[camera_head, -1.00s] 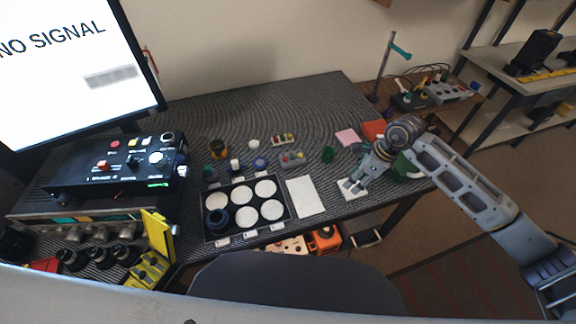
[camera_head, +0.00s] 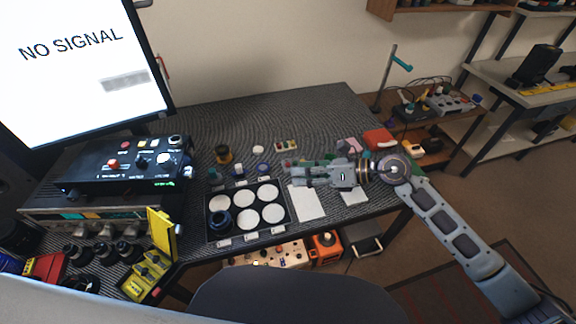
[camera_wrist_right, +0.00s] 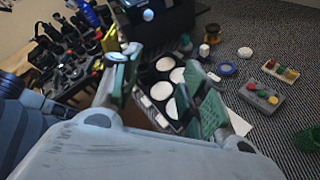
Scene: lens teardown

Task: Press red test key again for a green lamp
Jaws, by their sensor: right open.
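A small grey box (camera_wrist_right: 262,98) with green, yellow and red round tops lies on the dark mat; its red top (camera_wrist_right: 273,100) is at one end. In the head view my right gripper partly hides this box. A tan strip (camera_head: 286,145) with coloured tops lies just behind; it also shows in the wrist view (camera_wrist_right: 281,70). I cannot tell which red top is the test key, or whether a lamp is lit green. My right gripper (camera_head: 290,174) is open and empty above the mat, its fingers pointing left; in the wrist view its green-padded fingers (camera_wrist_right: 163,92) are spread apart.
A black tray with white round pads (camera_head: 207,228) lies left of the gripper. A black control box (camera_head: 90,180) with red knobs stands farther left, below a monitor (camera_head: 80,60) reading NO SIGNAL. White sheets (camera_head: 306,203) lie in front. The mat's back (camera_head: 290,105) is clear.

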